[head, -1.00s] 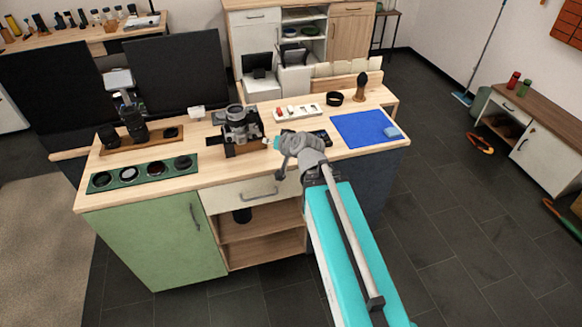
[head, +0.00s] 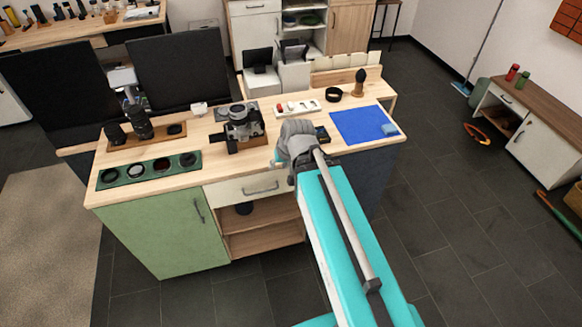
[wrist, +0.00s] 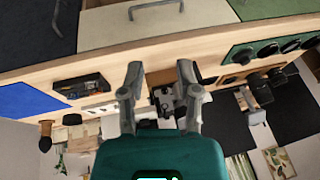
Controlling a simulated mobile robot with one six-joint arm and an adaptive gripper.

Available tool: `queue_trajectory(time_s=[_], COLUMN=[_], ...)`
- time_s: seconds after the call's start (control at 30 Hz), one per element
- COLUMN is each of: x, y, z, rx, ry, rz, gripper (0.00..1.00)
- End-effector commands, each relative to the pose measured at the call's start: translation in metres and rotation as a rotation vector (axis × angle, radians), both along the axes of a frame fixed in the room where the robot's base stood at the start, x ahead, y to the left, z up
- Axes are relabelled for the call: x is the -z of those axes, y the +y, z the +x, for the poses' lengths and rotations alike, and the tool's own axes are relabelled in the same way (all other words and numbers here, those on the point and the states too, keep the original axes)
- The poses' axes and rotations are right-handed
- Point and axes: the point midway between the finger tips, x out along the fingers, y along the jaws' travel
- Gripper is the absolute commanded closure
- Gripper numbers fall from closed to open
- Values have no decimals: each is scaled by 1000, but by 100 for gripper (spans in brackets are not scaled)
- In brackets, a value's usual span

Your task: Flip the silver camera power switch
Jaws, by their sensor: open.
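The silver camera (head: 240,122) with a black body stands on a small wooden block on the desk. In the wrist view it (wrist: 166,102) shows upside down between my fingers, partly hidden by them and small. Its power switch is too small to make out. My gripper (wrist: 158,72) is open, with two grey fingers apart and nothing between them. In the head view my arm covers the fingertips, so their exact distance from the camera cannot be told. My wrist is to the right of the camera, near the desk's front edge.
A green lens tray (head: 150,169) lies front left, with a wooden lens tray (head: 150,140) behind it. A blue mat (head: 362,125) lies at the right. A dark box (wrist: 82,85) of small parts sits near the front edge. A white tray (head: 299,107) stands behind.

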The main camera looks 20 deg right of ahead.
Motion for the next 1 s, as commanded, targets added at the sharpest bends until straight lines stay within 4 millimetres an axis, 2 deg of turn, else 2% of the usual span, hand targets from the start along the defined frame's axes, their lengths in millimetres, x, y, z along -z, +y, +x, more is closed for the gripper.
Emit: queue_trajectory(time_s=[0.3,0.5,0.7,1.0], x=[-14,-20,-22,-22], y=[-11,-18,-21,-22], z=[-33,-49,-56,-57], rx=[-17,-16,-13,-13], ry=[183,267,306,310], rz=[-114,-169,-195,-199], gripper=[57,57,57,57])
